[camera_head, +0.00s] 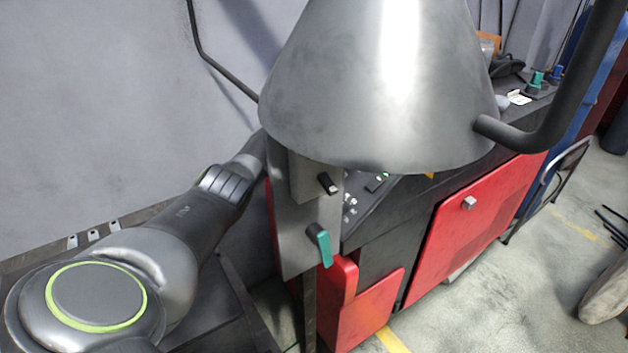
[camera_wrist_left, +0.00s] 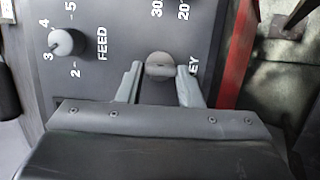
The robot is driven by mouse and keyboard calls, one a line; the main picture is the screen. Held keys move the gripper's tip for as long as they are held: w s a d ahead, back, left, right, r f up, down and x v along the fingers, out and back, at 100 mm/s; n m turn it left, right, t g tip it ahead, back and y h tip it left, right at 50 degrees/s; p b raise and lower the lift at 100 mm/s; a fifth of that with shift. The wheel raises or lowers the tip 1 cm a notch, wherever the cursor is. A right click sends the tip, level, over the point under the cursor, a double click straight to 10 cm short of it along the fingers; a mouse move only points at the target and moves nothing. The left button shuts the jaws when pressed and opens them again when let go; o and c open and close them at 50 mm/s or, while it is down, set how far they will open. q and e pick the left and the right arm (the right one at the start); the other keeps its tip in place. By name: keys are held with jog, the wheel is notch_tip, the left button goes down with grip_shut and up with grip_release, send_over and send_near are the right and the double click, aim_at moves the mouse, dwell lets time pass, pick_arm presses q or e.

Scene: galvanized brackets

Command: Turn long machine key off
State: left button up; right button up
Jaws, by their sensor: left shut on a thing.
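In the left wrist view, the machine key (camera_wrist_left: 160,60) is a small rounded grey-brown knob on a dark panel, beside white lettering whose visible end reads "EY". My left gripper (camera_wrist_left: 160,76) has one finger on each side of the key and is shut on it. The key's exact turn angle is hard to tell, since the fingers and the wrist body cover the lower part. In the head view, my left arm (camera_head: 200,215) reaches in from the left behind the machine's front, and its gripper is hidden there. My right gripper is in neither view.
A FEED dial (camera_wrist_left: 65,42) with numbers is left of the key. In the head view, a large metal cone (camera_head: 385,90) blocks much of the machine. A grey plate carries a black knob (camera_head: 328,184) and a teal handle (camera_head: 320,245). Red panels (camera_head: 470,220) are at right.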

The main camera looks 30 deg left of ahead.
pick_arm(q)
jog(key=o, duration=1)
jog(key=shift+r, duration=0.1)
jog(key=shift+s+a+r+p, duration=0.25)
jog(key=shift+a+r+p, duration=0.05)
jog(key=shift+r, duration=0.05)
jog(key=shift+b+v, duration=1.05)
jog(key=shift+v, duration=7.1)
jog(key=shift+s+f, duration=0.1)
jog(key=shift+f, duration=0.05)
